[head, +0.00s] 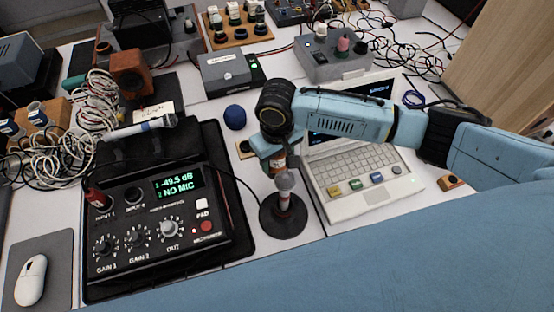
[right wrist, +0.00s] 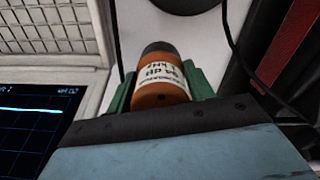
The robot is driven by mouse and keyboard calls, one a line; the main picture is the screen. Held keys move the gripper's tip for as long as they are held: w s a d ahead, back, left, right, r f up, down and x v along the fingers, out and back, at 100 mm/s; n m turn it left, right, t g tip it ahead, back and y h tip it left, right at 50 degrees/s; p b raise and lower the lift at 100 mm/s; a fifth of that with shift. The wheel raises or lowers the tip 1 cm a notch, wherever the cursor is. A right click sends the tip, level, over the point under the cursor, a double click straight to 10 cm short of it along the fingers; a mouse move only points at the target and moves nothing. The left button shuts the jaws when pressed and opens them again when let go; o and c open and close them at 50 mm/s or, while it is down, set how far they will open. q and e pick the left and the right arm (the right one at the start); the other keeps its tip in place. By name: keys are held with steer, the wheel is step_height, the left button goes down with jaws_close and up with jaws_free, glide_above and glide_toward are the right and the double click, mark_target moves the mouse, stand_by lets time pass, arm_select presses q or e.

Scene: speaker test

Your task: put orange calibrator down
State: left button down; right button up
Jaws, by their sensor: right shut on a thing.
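The orange calibrator (right wrist: 160,94) is a short cylinder with a white label and a dark end, between the green finger pads of my right gripper (right wrist: 160,88) in the right wrist view. In the head view, my right gripper (head: 279,168) points down and is shut on the calibrator (head: 279,161), of which only a bit shows. It is just behind the tip of a small grey microphone (head: 285,183) on a round black stand base (head: 284,222). I cannot tell whether calibrator and microphone touch. My left gripper is not in view.
A white laptop (head: 335,197) lies just right of the gripper. A black audio box (head: 150,262) reading "NO MIC" stands on the left, with a handheld microphone (head: 145,129) behind it. Loose cables (head: 97,100) crowd the left.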

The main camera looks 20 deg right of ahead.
steer(key=shift+f, duration=0.25)
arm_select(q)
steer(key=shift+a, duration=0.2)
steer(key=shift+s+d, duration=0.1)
arm_select(e)
steer(key=o, duration=1.2)
steer(key=shift+f, duration=0.1)
steer(key=shift+c, duration=0.2)
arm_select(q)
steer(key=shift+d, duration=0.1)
arm_select(e)
step_height(320, 180, up, 12)
steer(key=p, duration=0.2)
steer(key=shift+f+p, duration=0.2)
steer(key=shift+p, duration=0.15)
steer(key=shift+r, duration=0.35)
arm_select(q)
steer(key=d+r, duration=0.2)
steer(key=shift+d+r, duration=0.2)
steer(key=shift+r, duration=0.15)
